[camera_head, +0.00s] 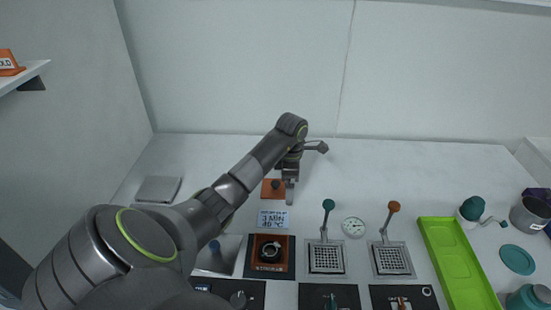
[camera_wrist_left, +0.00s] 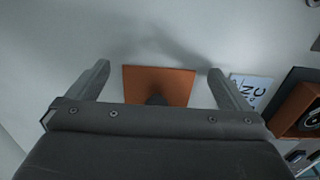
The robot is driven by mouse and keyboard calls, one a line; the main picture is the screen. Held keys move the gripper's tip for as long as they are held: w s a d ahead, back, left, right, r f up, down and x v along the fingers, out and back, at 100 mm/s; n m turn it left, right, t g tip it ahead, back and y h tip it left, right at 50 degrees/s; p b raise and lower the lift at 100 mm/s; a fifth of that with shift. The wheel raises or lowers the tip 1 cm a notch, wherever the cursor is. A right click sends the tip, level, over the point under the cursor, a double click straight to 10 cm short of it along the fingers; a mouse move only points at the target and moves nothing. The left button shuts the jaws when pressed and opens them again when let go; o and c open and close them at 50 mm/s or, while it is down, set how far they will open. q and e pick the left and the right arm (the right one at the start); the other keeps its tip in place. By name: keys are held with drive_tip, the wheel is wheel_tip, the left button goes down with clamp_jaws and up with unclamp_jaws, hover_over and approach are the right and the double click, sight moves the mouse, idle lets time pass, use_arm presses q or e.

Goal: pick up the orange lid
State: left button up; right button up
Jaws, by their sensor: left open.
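The orange lid (camera_head: 267,194) is a flat square plate with a dark knob, lying on the white table in the head view. In the left wrist view, the lid (camera_wrist_left: 160,80) lies between the two fingers, its dark knob (camera_wrist_left: 155,99) partly hidden by the gripper body. My left gripper (camera_head: 290,194) is over the right side of the lid in the head view. Its fingers (camera_wrist_left: 160,70) are spread apart with nothing held between them. I cannot tell the exact height above the lid. My right gripper is in neither view.
Two levered grid units (camera_head: 326,258) and a green tray (camera_head: 455,262) are to the right. A grey plate (camera_head: 158,189) lies left. The back of the table is clear.

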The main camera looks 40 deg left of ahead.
use_arm(q)
drive_tip(key=c, duration=1)
